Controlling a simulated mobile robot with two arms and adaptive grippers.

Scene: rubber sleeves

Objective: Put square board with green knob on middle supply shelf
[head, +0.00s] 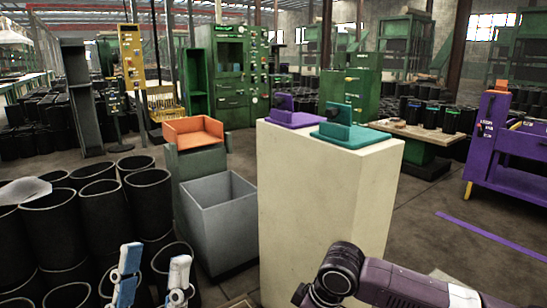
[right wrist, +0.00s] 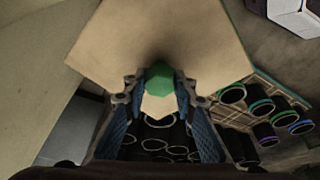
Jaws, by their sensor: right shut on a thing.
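The square board (right wrist: 195,35) is tan and fills the upper part of the right wrist view. Its green knob (right wrist: 160,82) sits between the fingers of my right gripper (right wrist: 160,98), which is shut on it. In the head view my right arm comes in at the bottom right; its gripper is out of sight there. My left gripper (head: 155,258) is empty, its two pale blue fingers apart, over black cylinders at the bottom left. I cannot tell which surface is the middle supply shelf.
A tall cream pedestal (head: 315,200) bears a purple board (head: 296,119) and a teal board (head: 350,135). Left of it stand a grey bin (head: 218,225) and an orange-topped stand (head: 193,131). Black sleeves (head: 95,215) crowd the left. A purple bench (head: 515,145) stands right; floor before it is mostly clear.

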